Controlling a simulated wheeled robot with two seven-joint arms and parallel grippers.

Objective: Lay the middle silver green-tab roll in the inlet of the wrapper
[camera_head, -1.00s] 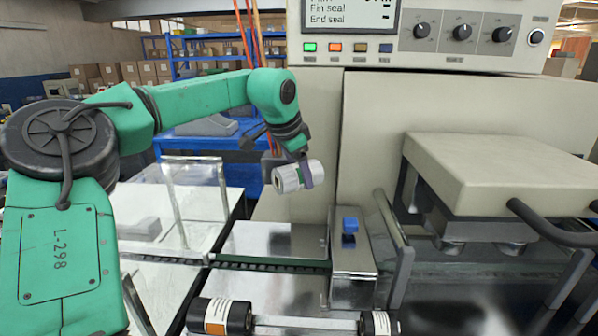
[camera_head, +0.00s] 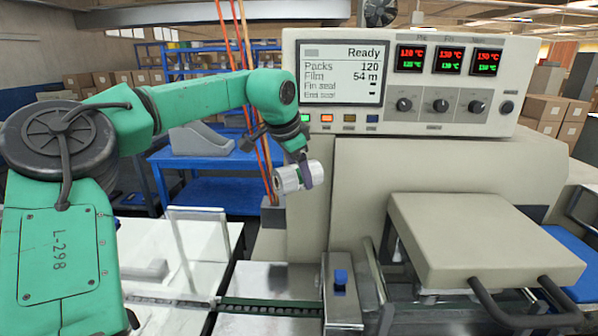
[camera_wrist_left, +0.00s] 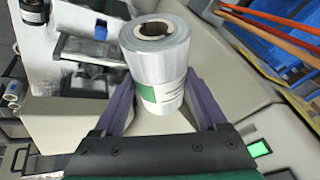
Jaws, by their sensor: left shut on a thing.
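My left gripper (camera_head: 305,172) is shut on a silver roll (camera_head: 289,178) with a green tab and holds it in the air, in front of the wrapper's upright body (camera_head: 335,170). In the left wrist view the roll (camera_wrist_left: 158,60) sits between the two purple fingers, its hollow core facing up in the picture and a green band low on its side. The wrapper's inlet conveyor (camera_head: 270,307) runs below the roll, at the bottom of the head view, with a metal plate behind it. My right gripper is not in view.
A clear guard panel (camera_head: 200,240) stands left of the conveyor. A metal block with a blue knob (camera_head: 341,279) and an upright bar stand right of it. The beige sealing cover (camera_head: 485,235) with dark handles is further right. Orange cables (camera_head: 240,85) hang behind my arm.

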